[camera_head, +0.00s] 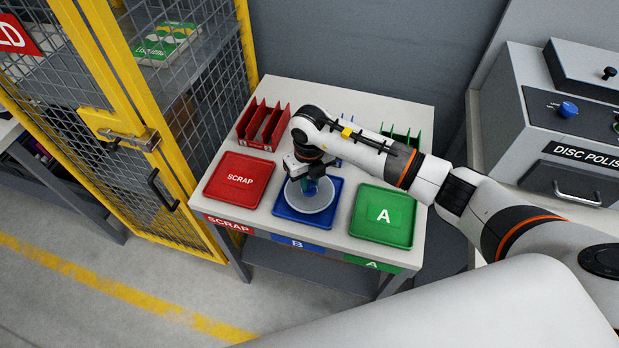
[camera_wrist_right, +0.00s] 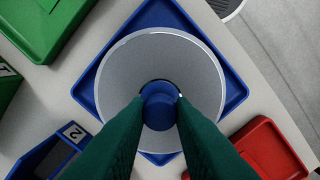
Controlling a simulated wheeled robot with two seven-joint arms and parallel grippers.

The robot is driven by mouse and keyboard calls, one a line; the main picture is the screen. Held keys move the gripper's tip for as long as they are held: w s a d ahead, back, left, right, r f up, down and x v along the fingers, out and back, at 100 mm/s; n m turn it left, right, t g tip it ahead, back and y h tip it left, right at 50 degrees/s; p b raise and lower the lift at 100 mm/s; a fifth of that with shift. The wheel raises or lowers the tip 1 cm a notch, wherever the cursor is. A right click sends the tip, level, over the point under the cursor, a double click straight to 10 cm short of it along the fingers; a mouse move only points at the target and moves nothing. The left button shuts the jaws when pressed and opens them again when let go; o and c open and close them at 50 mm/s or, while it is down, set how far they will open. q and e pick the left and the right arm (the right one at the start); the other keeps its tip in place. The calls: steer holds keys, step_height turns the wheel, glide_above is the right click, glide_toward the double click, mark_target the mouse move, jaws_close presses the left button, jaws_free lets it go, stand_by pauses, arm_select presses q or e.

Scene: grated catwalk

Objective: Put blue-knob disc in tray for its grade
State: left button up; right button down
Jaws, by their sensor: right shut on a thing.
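The grey disc (camera_head: 318,203) is over the blue tray (camera_head: 282,212), which has a B label on the table edge below it. In the right wrist view the disc (camera_wrist_right: 122,70) has a round blue knob (camera_wrist_right: 160,105) at its centre. My right gripper (camera_head: 310,184) is shut on the knob, with its green fingers (camera_wrist_right: 160,112) on either side. The disc lies within most of the blue tray (camera_wrist_right: 235,93) outline; I cannot tell whether it touches the tray floor. The red SCRAP tray (camera_head: 240,180) is left and the green A tray (camera_head: 383,215) right. My left gripper is not in view.
Behind the trays stand a red slotted rack (camera_head: 263,125) and a green rack (camera_head: 400,133); a blue one is mostly hidden by my arm. A yellow-framed mesh cage (camera_head: 150,130) stands left of the table. A disc polisher (camera_head: 560,125) stands right.

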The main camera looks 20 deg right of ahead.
steer(key=shift+f+b, duration=0.95)
steer(key=shift+f, duration=0.3)
steer(key=c, duration=0.7)
jaws_free()
steer(key=shift+c, duration=0.2)
steer(key=shift+r+p, duration=2.9)
steer(key=shift+r, duration=1.2)
steer(key=shift+f, duration=0.1)
